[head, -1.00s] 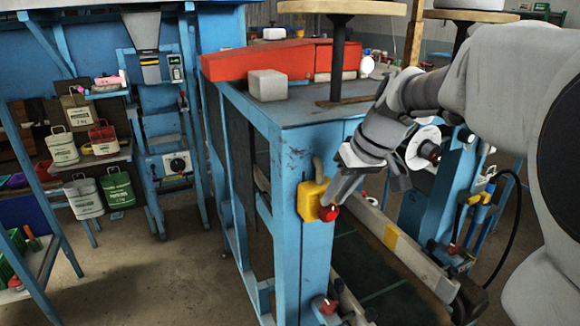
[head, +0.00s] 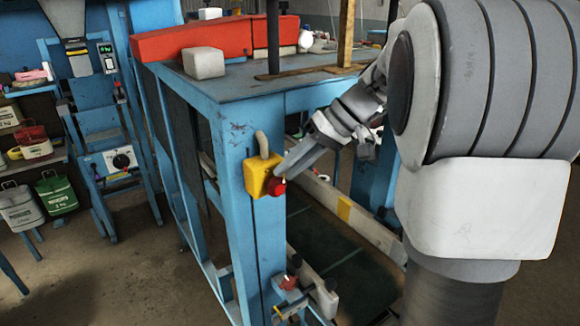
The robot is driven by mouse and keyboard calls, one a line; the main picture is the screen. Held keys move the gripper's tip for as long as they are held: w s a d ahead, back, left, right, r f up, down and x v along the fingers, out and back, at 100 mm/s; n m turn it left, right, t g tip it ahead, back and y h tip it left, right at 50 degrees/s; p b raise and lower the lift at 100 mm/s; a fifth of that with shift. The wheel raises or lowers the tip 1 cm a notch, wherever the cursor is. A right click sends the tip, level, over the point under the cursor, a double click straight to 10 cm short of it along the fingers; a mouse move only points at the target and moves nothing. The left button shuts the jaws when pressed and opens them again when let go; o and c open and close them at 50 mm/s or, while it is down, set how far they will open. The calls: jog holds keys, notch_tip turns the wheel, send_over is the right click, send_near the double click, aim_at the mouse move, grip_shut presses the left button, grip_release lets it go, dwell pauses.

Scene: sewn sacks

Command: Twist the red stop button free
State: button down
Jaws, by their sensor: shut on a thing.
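The red stop button (head: 277,187) sticks out from the front of a yellow box (head: 257,176) on the blue post of the machine frame. My gripper (head: 283,178) reaches in from the right, its fingers at the red button. It is shut on the button, whose lower part shows below the fingers. The far finger and the exact grip are partly hidden.
The blue machine table (head: 235,87) carries a red cover (head: 205,38) and a pale block (head: 204,63). Another red knob (head: 289,282) sits low by the post. Bags stand on shelves at left. Open floor lies left of the machine.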

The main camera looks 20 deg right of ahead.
jog(key=shift+s+a+f, duration=0.1)
jog(key=shift+s+f, duration=0.05)
jog(key=shift+f, duration=0.25)
jog(key=c, duration=0.8)
grip_release()
jog(key=shift+a, duration=0.1)
jog(key=shift+c, duration=0.2)
jog(key=shift+r, duration=0.15)
jog(key=shift+d+r, duration=0.35)
jog(key=shift+r, duration=0.05)
jog(key=v, duration=1.6)
jog(key=shift+d+r+p, duration=0.15)
jog(key=shift+p, duration=0.3)
